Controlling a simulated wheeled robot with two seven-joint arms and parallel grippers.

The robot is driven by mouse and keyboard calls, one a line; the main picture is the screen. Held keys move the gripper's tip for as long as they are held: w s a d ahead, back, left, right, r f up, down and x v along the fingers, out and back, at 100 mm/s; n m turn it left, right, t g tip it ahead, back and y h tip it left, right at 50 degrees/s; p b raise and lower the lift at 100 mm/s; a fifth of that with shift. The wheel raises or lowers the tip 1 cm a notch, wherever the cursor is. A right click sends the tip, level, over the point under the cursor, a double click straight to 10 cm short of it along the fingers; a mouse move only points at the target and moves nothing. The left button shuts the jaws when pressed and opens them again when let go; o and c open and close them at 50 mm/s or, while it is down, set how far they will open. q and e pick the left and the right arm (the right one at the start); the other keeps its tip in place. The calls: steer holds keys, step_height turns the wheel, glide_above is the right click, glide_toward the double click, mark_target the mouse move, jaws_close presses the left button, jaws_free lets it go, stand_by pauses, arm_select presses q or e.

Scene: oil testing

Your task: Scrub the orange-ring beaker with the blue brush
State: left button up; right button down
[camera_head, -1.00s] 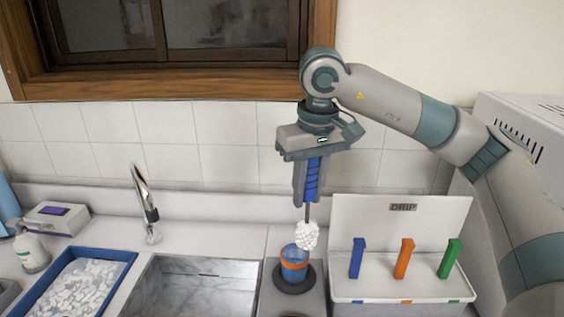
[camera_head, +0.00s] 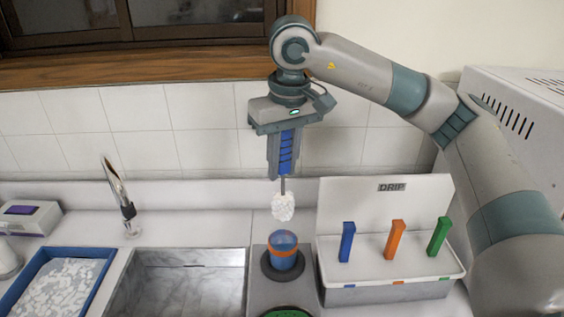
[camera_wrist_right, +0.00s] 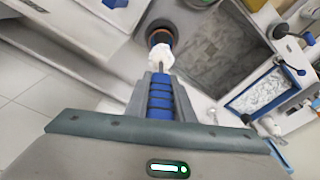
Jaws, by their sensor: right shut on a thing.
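My right gripper (camera_head: 284,170) is shut on the blue handle of the blue brush (camera_head: 286,150), which hangs with its white bristle head (camera_head: 283,207) downward. The brush also shows in the right wrist view (camera_wrist_right: 160,97), running away from the jaws. The orange-ring beaker (camera_head: 283,252), blue with an orange band, stands upright on a dark round base (camera_head: 268,270) on the counter. The bristle head is above the beaker's rim and appears apart from it in the head view. In the wrist view the bristles hide part of the beaker. My left gripper is not in view.
A white DRIP rack (camera_head: 385,222) with blue, orange and green upright handles stands right of the beaker. A sink (camera_head: 190,285) with a tap (camera_head: 120,200) lies left. A blue-rimmed tray (camera_head: 98,268) is farther left. Part of a green round thing (camera_head: 287,313) shows at the bottom edge.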

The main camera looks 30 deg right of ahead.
mark_target(282, 191)
steer(key=shift+f+b, duration=0.35)
steer(key=shift+f, duration=0.45)
step_height(282, 191, down, 4)
steer(key=shift+f+b, duration=0.1)
steer(key=shift+b, duration=0.8)
step_height(282, 191, down, 4)
steer(key=b, duration=0.4)
steer(key=shift+f+b, duration=0.25)
steer(key=shift+b, duration=0.05)
steer(key=shift+a, duration=0.15)
